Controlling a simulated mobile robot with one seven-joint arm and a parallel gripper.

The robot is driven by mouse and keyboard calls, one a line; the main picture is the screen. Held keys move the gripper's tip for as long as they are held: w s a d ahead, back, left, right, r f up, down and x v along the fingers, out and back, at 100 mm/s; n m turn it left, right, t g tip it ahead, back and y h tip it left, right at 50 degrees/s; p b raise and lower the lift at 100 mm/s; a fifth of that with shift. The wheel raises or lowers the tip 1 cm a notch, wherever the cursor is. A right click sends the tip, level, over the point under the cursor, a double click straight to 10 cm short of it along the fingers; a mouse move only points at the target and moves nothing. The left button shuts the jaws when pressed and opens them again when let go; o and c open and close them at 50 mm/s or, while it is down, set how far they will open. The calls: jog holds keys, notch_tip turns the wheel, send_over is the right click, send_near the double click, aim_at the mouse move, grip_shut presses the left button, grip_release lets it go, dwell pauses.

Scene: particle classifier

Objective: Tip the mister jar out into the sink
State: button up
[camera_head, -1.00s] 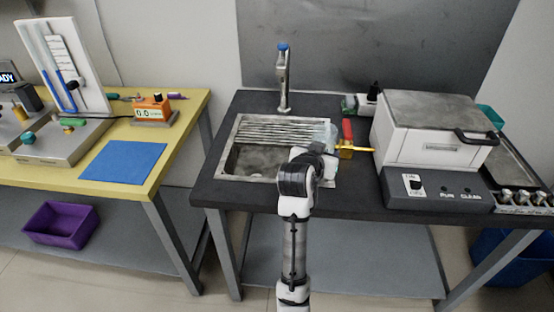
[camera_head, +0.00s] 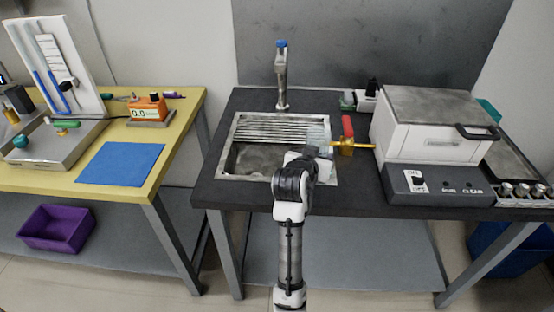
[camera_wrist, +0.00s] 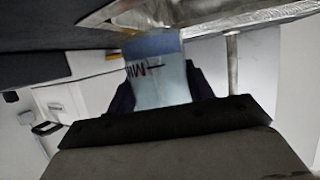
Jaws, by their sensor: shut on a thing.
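The mister jar (camera_wrist: 160,80) is a clear, pale blue jar with dark lettering, held between the dark fingers of my gripper (camera_wrist: 160,98) in the wrist view. In the head view the jar (camera_head: 318,132) is a faint pale shape above the right part of the sink (camera_head: 232,175). My gripper (camera_head: 316,150) is shut on it, partly hidden by my wrist. The wrist picture is strongly rotated, with the sink's metal edge (camera_wrist: 235,14) at its top. Whether anything is inside the jar or flowing out cannot be told.
A faucet (camera_head: 281,78) with a blue top stands behind the sink. A brass tool with a red handle (camera_head: 347,128) lies just right of the sink. A white boxy machine (camera_head: 437,130) fills the counter further right. A yellow table (camera_head: 178,130) stands left, across a gap.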

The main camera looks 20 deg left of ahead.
jog(key=shift+a+r+n+h+p, duration=0.25)
jog(key=shift+r+n+h+p, duration=0.2)
jog(key=shift+n+p, duration=0.15)
jog(key=shift+a+f, duration=0.1)
jog(key=shift+f, duration=0.15)
jog(key=shift+w+a+f+n+h, duration=0.1)
jog(key=shift+a+f+n+h, duration=0.15)
jog(key=shift+n+h, duration=0.3)
jog(key=shift+a+r+n+p, duration=0.25)
jog(key=shift+r+n+p, duration=0.15)
jog(key=shift+r+n, duration=0.15)
jog(key=shift+w+a+f+n+g+h, duration=0.1)
jog(key=shift+a+f+n+g+h, duration=0.3)
jog(key=shift+n+h, duration=0.25)
jog(key=shift+d+f+n+h, duration=0.15)
jog(key=shift+f+n+h, duration=0.1)
jog(key=shift+n+h, duration=0.55)
jog(key=shift+f+n, duration=0.1)
jog(key=shift+n, duration=0.25)
jog(key=shift+d+f+n+t+h+b, duration=0.15)
jog(key=shift+n+h+b, duration=0.1)
jog(key=shift+n+h, duration=0.3)
jog(key=shift+d+f+n+t+h+b, duration=0.15)
jog(key=shift+n+h+b, duration=0.15)
jog(key=shift+n, duration=0.35)
jog(key=shift+a+f+n+h+p, duration=0.1)
jog(key=shift+a+n+h+p, duration=0.3)
jog(key=shift+a+n+p, duration=0.3)
